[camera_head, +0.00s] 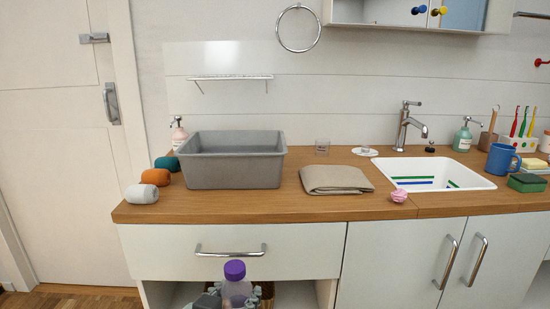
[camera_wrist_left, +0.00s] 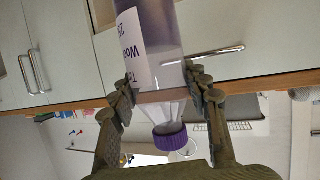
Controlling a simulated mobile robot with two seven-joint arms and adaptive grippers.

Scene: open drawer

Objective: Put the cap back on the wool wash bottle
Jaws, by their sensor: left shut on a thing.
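The wool wash bottle (camera_head: 237,290) is clear with purple contents, and stands upright at the bottom of the head view, in front of the cabinet. Its purple cap (camera_head: 235,270) sits at the bottle's mouth; I cannot tell how tightly. In the left wrist view, the bottle (camera_wrist_left: 155,35) appears upside down, with a white label and the purple cap (camera_wrist_left: 170,137) at its neck end. My left gripper (camera_wrist_left: 162,95) is shut on the bottle near its shoulder, one finger on each side. In the head view it is mostly cut off by the lower edge. My right gripper is not seen.
Behind the bottle are a drawer front with a handle (camera_head: 230,251) and an open shelf. The wooden counter (camera_head: 240,206) above holds a grey basin (camera_head: 232,170), rolled towels (camera_head: 142,194), a folded cloth (camera_head: 336,179) and a pink ball (camera_head: 399,196). A sink (camera_head: 440,174) is at right.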

